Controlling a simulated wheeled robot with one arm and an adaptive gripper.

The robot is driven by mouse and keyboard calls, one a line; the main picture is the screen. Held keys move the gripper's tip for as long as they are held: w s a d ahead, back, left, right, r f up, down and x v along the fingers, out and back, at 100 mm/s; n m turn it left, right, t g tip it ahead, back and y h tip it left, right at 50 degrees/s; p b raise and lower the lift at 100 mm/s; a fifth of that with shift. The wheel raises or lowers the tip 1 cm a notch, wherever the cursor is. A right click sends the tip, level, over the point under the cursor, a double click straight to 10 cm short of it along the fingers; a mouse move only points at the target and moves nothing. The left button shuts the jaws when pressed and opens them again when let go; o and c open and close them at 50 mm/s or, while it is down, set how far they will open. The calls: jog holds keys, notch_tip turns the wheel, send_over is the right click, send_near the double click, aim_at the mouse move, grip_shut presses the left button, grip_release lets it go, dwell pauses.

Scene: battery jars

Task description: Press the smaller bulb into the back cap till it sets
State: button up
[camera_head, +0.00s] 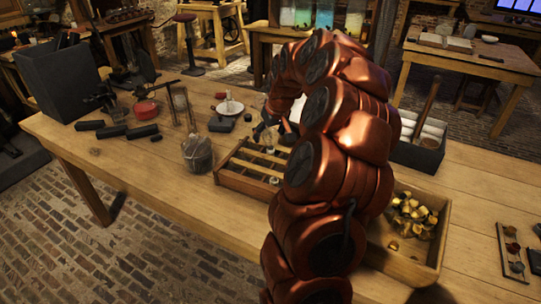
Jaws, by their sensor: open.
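My copper-coloured arm covers the middle of the view. My gripper (264,131) is dark and small here, partly hidden behind the arm. It is open over the far side of a divided wooden tray (228,180). A small pale piece (270,149) stands just below the gripper, and another pale piece (274,181) sits nearer in the tray. I cannot tell which of these is the smaller bulb or a cap. I cannot tell whether the gripper touches anything. The right part of the tray is hidden by the arm.
A glass jar (197,155) stands left of the tray. A black block (221,124) and white dish (230,108) lie behind it. Right of the arm are a wooden box of brass pieces (440,243) and a black box of white rolls (418,156). The table's front left is clear.

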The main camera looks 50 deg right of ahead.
jog(key=v, duration=1.2)
jog(key=shift+a, duration=0.15)
jog(key=s+a+r+n+g+y+p, duration=0.1)
jog(key=s+a+n+p, duration=0.15)
jog(key=a, duration=1.05)
jog(key=s+a+n+g+y+p, duration=0.1)
jog(key=s+a, duration=0.3)
jog(key=a, duration=0.9)
jog(key=s+a+f+g+p, duration=0.2)
jog(key=s+a, duration=0.3)
jog(key=s, duration=0.5)
jog(key=s+a+f+g+p, duration=0.1)
jog(key=s+a, duration=0.4)
jog(key=s, duration=0.5)
jog(key=shift+f+g+h+p, duration=0.35)
jog(key=shift+g+h+p, duration=0.05)
jog(key=shift+g, duration=0.1)
